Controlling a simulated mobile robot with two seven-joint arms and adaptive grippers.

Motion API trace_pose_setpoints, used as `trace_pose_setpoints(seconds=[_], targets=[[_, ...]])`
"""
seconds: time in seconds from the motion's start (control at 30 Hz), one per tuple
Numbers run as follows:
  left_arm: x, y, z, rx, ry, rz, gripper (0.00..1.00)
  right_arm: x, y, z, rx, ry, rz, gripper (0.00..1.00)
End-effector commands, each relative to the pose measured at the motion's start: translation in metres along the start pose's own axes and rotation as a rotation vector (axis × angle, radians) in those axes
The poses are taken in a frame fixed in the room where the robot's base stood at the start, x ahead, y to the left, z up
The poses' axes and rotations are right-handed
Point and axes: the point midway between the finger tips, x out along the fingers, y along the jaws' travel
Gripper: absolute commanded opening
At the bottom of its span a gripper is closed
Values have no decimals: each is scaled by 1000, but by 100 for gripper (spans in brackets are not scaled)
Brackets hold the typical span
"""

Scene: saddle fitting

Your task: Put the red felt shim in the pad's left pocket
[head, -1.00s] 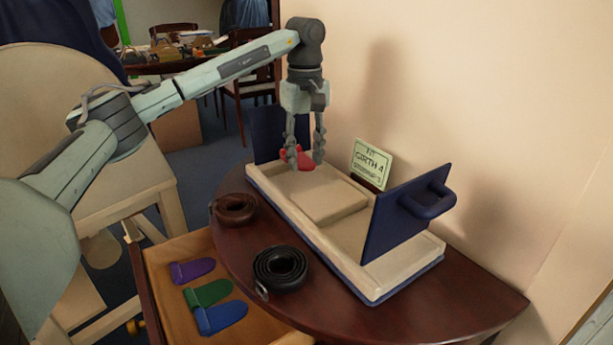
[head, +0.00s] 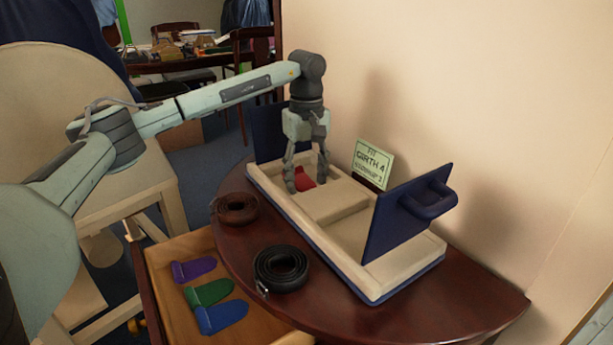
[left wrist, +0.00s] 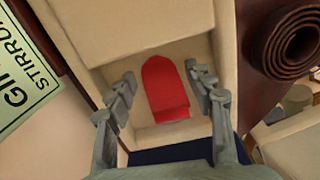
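The red felt shim (head: 304,179) lies in the pad's left pocket (head: 271,172), beside the raised middle block. In the left wrist view the shim (left wrist: 165,90) lies with its rounded end towards the block, inside the pocket walls. My left gripper (head: 306,185) reaches down into the pocket from above. In the left wrist view its fingers (left wrist: 160,80) stand apart on either side of the shim, with gaps showing on both sides. The cream pad (head: 335,203) sits between two dark blue end plates. My right gripper is not in view.
A green sign (head: 372,163) stands behind the pad, near the wall. A brown coiled strap (head: 236,208) and a black coiled strap (head: 281,268) lie on the table in front. The open drawer (head: 165,290) holds purple, green and blue shims (head: 221,316).

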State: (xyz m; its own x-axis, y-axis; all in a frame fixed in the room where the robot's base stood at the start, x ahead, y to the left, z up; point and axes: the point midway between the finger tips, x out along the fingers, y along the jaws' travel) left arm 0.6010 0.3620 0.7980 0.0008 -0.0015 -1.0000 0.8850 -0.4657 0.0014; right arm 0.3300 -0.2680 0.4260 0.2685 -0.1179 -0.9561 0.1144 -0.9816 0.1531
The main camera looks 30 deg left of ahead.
Motion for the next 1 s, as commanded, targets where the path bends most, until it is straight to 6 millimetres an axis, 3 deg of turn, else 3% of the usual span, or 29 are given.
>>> trace_pose_setpoints(seconds=[0.27,0.43,0.8,1.0], targets=[[0,0,0,0,0,0,59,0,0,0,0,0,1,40],[-12,0,0,0,1,1,59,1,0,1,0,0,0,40],[-88,1,0,1,1,3,59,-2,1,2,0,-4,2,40],[-116,1,0,1,1,2,59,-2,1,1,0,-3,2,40]])
